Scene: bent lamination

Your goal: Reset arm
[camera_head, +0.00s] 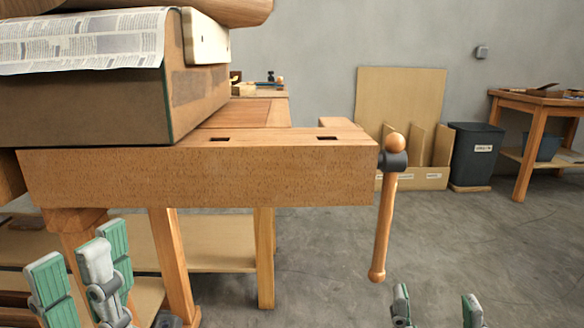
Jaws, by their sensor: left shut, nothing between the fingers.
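My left gripper (88,278) is at the bottom left, in front of the workbench's legs and below its thick front edge. Its green-padded and grey fingers are close together, shut, with nothing held. Of my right gripper (436,309) only two fingertips show at the bottom edge, right of centre, over bare floor. The rest of it is out of the picture, so its state is unclear. The wooden workbench (200,178) fills the left and middle. A large brown block (85,108) rests on it, with printed newspaper (90,42) draped over its top edge.
The vise handle (388,215) hangs at the bench's right end, above and left of my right gripper. Behind stand a plywood rack (400,95), a dark bin (474,155) and a side table (535,100). The floor (500,250) at the lower right is clear.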

